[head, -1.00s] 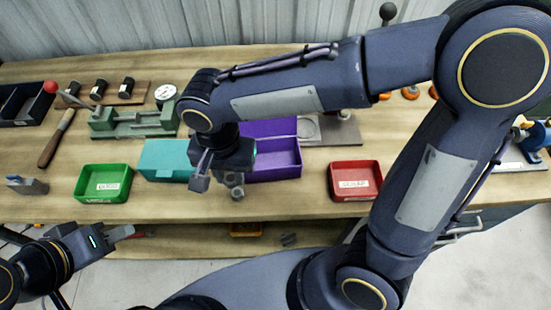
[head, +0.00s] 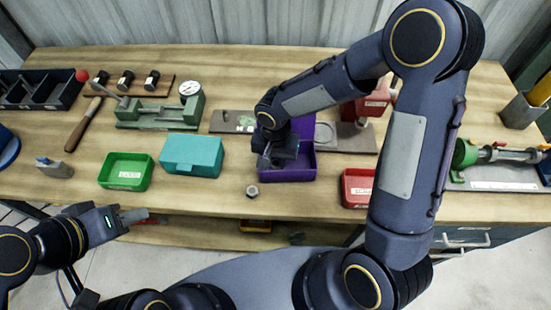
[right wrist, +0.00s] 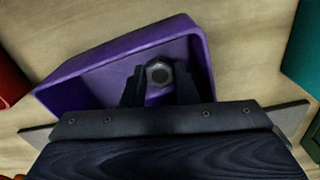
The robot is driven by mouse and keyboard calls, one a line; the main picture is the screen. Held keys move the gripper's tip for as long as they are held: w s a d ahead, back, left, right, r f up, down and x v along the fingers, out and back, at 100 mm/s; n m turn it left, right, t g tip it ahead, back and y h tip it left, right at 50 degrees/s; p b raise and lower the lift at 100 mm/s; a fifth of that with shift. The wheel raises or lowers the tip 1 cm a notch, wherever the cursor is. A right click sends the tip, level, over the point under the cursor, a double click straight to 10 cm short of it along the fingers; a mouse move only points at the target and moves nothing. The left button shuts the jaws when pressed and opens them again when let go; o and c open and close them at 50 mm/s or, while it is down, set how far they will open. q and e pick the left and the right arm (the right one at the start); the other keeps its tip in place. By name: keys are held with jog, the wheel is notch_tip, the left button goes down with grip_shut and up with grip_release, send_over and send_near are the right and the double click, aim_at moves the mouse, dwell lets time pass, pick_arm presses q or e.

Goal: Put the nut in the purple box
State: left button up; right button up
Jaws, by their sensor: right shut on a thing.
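The purple box (head: 286,175) stands open on the bench, partly hidden by my right arm. My right gripper (head: 270,162) is above it and points down. In the right wrist view, the right gripper (right wrist: 159,90) is shut on a dark hexagonal nut (right wrist: 159,75), with the floor and walls of the purple box (right wrist: 90,90) behind it. A second nut (head: 252,191) lies on the bench just left of the purple box in the head view. My left gripper (head: 132,216) is low at the left, in front of the bench edge; its finger gap is unclear.
A closed teal box (head: 192,156) and a green tray (head: 126,171) stand to the left. A red tray (head: 357,188) is to the right, partly behind my arm. A green vise-like fixture (head: 160,112) sits behind. Bare bench (head: 215,205) lies along the front.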

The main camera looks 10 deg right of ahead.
aim_at(276, 164)
jog(key=shift+f, duration=0.1)
jog(key=shift+f+b, duration=0.25)
jog(key=shift+b, duration=0.05)
jog(key=o, duration=0.7)
jog(key=shift+r, duration=0.1)
notch_tip(276, 164, up, 12)
jog(key=shift+r, duration=0.25)
